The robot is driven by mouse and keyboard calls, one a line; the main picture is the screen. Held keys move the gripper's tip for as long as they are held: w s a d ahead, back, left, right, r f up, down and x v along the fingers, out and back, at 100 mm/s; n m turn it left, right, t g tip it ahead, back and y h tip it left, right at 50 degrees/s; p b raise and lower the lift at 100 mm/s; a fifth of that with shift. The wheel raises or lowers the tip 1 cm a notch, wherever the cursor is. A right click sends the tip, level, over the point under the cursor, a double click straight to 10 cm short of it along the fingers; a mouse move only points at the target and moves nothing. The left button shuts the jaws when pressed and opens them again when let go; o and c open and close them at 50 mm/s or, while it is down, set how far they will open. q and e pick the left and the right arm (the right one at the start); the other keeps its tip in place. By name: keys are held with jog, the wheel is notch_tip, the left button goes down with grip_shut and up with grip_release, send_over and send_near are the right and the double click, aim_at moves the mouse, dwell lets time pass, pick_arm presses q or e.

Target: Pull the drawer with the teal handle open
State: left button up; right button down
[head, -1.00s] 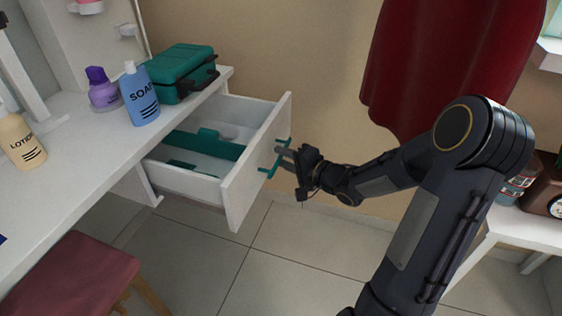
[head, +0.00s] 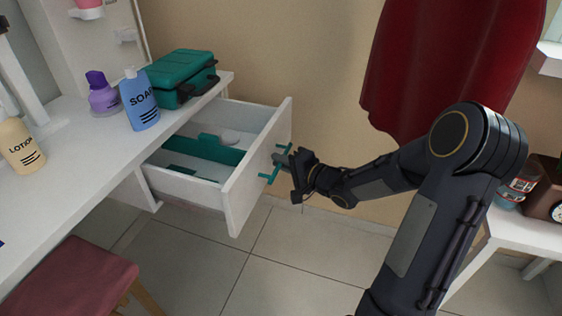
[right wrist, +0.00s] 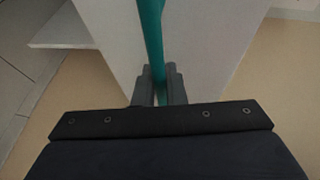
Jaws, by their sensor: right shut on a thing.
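The white drawer (head: 258,176) under the white dressing table stands well open, and its inside shows. The teal handle (head: 271,176) is on the drawer's front panel. My right gripper (head: 283,160) is shut on this handle. In the right wrist view the teal bar (right wrist: 152,40) runs down between the two fingers (right wrist: 160,88), with the white drawer front behind. My left gripper is not in view.
On the table top (head: 75,165) stand a lotion bottle (head: 20,147), a purple bottle (head: 101,95), a blue soap bottle (head: 139,101) and a teal case (head: 180,75). A red stool (head: 75,280) is at lower left. A red cloth (head: 440,70) hangs at right. The floor below the drawer is clear.

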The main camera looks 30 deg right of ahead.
jog(key=s+d+p, duration=0.2)
jog(key=s+p, duration=0.1)
jog(key=shift+s+d, duration=0.2)
jog(key=shift+d, duration=0.2)
jog(key=c, duration=1.5)
grip_release()
